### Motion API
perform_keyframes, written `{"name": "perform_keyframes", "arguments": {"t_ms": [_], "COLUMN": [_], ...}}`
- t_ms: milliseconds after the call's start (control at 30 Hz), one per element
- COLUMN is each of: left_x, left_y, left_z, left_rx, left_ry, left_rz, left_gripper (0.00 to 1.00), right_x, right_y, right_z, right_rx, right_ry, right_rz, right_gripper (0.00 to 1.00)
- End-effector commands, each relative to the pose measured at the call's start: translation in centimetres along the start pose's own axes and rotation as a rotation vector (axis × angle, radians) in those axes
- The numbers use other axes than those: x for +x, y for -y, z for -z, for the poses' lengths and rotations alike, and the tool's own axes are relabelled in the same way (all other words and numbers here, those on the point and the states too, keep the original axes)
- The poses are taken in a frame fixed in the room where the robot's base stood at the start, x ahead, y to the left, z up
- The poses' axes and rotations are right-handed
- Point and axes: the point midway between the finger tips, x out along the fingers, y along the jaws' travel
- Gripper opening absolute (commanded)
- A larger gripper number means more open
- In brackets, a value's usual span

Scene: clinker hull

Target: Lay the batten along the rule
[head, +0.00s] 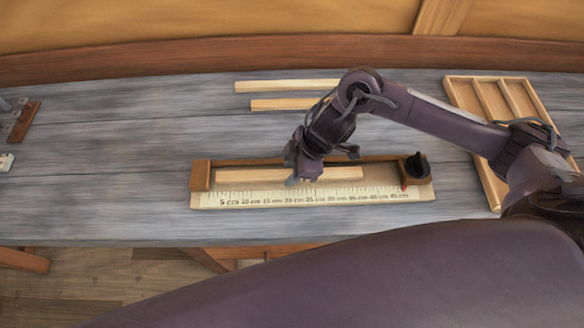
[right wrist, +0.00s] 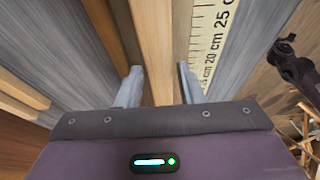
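The pale wooden batten (head: 340,173) lies lengthwise on the measuring board, alongside the rule (head: 250,199) with its centimetre marks. Its left end is close to the wooden end block (head: 201,175); I cannot tell whether they touch. My right gripper (head: 305,180) is over the batten's middle and hides part of it. In the right wrist view, the fingers of my right gripper (right wrist: 160,85) are apart, one on each side of the batten (right wrist: 155,35), with no clear grip on it. The rule (right wrist: 208,40) runs beside it there.
Two more light strips (head: 285,86) lie behind the board on the grey bench (head: 120,140). A compartmented wooden tray (head: 460,95) is at the right, behind my right arm. A dark object (head: 417,166) sits at the board's right end. The bench's left middle is clear.

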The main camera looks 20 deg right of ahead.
Motion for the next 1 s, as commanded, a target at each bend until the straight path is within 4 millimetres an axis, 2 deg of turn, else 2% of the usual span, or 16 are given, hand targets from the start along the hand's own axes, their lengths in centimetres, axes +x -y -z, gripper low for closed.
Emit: {"name": "perform_keyframes", "arguments": {"t_ms": [400,533,700,1000], "left_x": [0.5,0.2,0.1,0.1], "left_y": [-0.1,-0.1,-0.2,-0.2], "left_z": [0.0,0.0,0.0,0.0], "left_rx": [0.001,0.001,0.001,0.001], "left_ry": [0.0,0.0,-0.001,-0.001], "left_rz": [-0.001,-0.002,-0.002,-0.002], "left_gripper": [0.36,0.36,0.36,0.36], "right_x": [-8.2,-10.4,-11.7,-11.8], "right_y": [-0.2,-0.2,0.0,0.0], "right_z": [0.0,0.0,0.0,0.0], "right_rx": [-0.003,-0.002,0.0,0.0], "right_ry": [-0.001,0.002,0.001,0.0], "right_rz": [-0.008,-0.007,-0.003,-0.001], "right_gripper": [0.34,0.34,0.34,0.34]}}
